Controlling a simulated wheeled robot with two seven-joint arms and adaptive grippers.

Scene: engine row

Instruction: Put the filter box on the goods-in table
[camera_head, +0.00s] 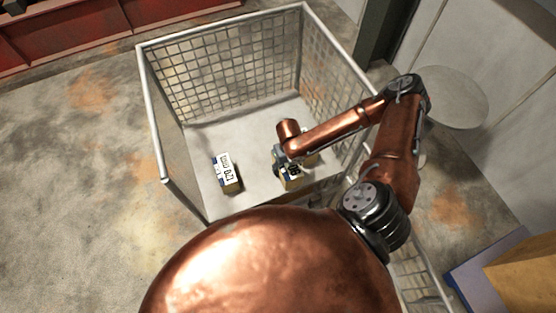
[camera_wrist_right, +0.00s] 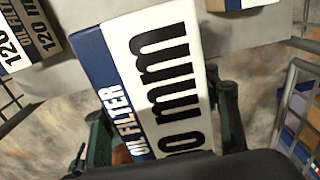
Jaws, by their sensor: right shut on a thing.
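The filter box (camera_head: 291,173) is a white, blue and tan carton in the wire cage. In the right wrist view the same box (camera_wrist_right: 150,70) fills the middle, lettered "OIL FILTER" and a size in mm whose first digit is hidden. My right gripper (camera_wrist_right: 165,125) is shut on it, with green fingers on both sides. In the head view my right gripper (camera_head: 282,157) reaches into the cage, partly hidden by its own arm. I cannot tell whether the box is clear of the cage floor. My left gripper is not in view, and no goods-in table can be made out.
A similar box marked 120 (camera_head: 227,172) stands to the left in the wire cage (camera_head: 163,120). Another box (camera_head: 309,158) is partly hidden behind the held one. Mesh walls surround them. Open concrete floor (camera_head: 75,170) lies left; a tan box (camera_head: 525,270) is at lower right.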

